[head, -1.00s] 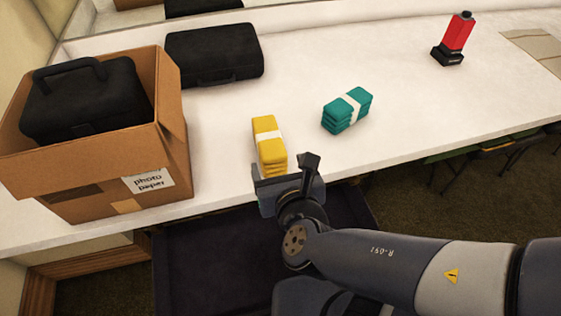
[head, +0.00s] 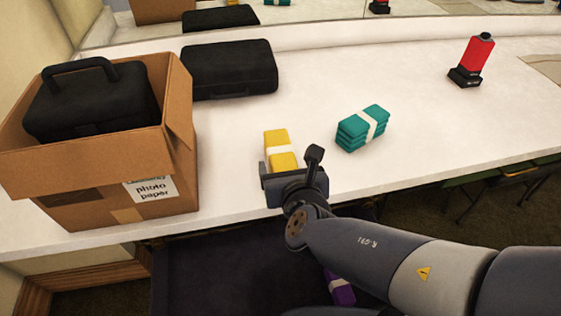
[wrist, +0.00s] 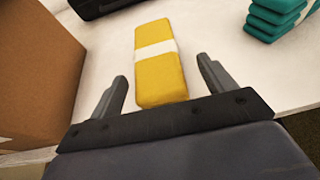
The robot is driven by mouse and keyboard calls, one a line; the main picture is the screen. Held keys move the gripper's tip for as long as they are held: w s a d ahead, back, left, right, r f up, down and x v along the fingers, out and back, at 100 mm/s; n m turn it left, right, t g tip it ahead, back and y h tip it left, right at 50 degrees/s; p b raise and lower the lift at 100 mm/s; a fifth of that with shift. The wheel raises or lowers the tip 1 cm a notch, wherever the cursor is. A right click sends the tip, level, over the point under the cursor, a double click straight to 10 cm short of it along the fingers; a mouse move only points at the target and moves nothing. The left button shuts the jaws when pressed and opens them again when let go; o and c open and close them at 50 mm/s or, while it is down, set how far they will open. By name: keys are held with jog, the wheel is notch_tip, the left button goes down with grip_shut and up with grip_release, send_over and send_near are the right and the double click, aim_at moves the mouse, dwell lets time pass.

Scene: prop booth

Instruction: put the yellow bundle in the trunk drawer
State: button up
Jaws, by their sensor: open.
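The yellow bundle (head: 281,143), with a white band, lies on the white counter near its front edge. In the wrist view the yellow bundle (wrist: 158,75) lies ahead of and partly between the two fingers. My gripper (head: 289,165) is open, with a finger on either side of the bundle's near end; the fingers also show in the wrist view (wrist: 160,85). I see no contact between fingers and bundle. A dark open drawer or bin (head: 230,275) lies below the counter's front edge, partly hidden by my arm. A purple bundle (head: 340,289) lies inside it.
A cardboard box (head: 110,205) holding a black case (head: 90,100) stands at left. Another black case (head: 228,70) lies behind. A teal bundle (head: 363,128) lies right of my gripper. A red and black object (head: 472,60) stands far right. The counter (head: 430,110) between them is clear.

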aim_at(282, 159)
jog(key=shift+b+x, duration=0.55)
jog(key=shift+x, duration=1.4)
jog(key=shift+s+a, duration=0.1)
jog(key=shift+a, duration=0.05)
jog(key=c, duration=1.3)
notch_tip(282, 159, up, 10)
jog(key=p, duration=0.6)
jog(key=shift+s, duration=0.1)
